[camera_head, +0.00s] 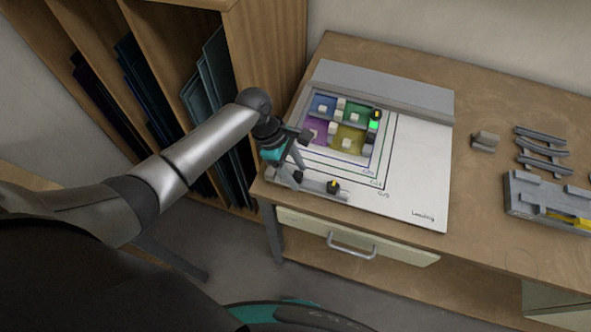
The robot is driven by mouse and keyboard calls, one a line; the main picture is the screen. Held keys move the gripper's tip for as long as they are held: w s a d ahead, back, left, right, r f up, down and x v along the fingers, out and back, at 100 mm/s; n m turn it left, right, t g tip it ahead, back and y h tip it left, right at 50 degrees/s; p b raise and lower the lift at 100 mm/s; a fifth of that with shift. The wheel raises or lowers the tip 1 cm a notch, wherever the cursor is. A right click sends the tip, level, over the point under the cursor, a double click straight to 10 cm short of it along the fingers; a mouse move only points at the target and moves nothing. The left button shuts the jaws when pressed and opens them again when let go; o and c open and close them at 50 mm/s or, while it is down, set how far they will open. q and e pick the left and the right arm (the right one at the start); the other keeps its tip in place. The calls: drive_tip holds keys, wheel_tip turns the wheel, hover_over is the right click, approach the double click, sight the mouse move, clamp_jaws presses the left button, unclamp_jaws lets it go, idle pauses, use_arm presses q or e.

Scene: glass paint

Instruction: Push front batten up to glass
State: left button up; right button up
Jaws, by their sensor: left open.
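The glass panel (349,134), with blue, green, purple and yellow areas, lies on a white board (415,188) printed with nested outlines. Several pale blocks sit on it. My left gripper (299,156) is open at the board's left front corner, by the batten's left end. Whether it touches the batten I cannot tell. My right gripper is not in view.
A grey bar (385,90) runs along the board's back. A piece with a green light (373,126) sits at the glass's right edge. On the right are a small block (485,141), several grey strips (541,151) and a grey holder (547,199). A rack (267,50) stands left.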

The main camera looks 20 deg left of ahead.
use_arm(q)
drive_tip(key=shift+c, duration=0.4)
clamp_jaws()
idle(0.9)
